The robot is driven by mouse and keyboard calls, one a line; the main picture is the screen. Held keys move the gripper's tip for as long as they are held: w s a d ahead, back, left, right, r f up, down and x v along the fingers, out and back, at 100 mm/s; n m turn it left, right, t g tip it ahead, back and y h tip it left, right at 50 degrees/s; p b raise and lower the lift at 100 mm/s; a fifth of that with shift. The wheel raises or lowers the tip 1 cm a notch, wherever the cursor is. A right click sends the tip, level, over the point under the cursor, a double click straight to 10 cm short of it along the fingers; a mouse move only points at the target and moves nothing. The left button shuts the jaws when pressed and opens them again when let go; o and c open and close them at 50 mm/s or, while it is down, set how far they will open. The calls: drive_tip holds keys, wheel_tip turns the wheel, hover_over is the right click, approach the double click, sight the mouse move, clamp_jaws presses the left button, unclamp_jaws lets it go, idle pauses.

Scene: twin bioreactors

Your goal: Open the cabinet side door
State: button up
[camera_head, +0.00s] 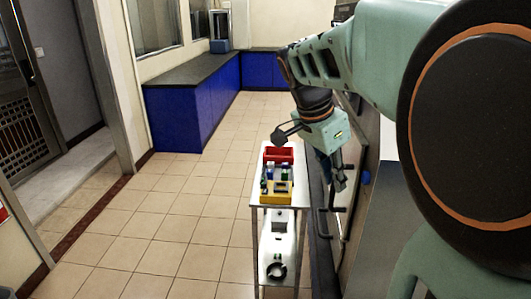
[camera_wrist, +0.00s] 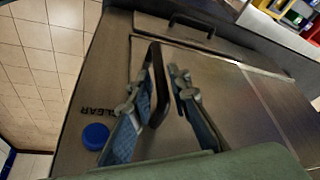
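The cabinet's grey metal side door (camera_wrist: 215,80) fills the middle of the wrist view. Its black bar handle (camera_wrist: 160,95) stands out from the panel. My gripper (camera_wrist: 154,82) is open, with one finger on each side of this handle. The fingers look apart, and I cannot tell whether either touches the bar. In the head view my gripper (camera_head: 341,180) points down beside the cabinet at right, near dark handles (camera_head: 323,224). My arm hides much of the cabinet there.
A second black handle (camera_wrist: 190,24) is on a neighbouring panel. A blue round knob (camera_wrist: 95,136) sits by the door. A narrow white cart (camera_head: 296,196) with red and yellow bins stands left of the gripper. The tiled floor farther left is clear.

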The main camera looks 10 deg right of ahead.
drive_tip(key=shift+x, duration=0.75)
clamp_jaws()
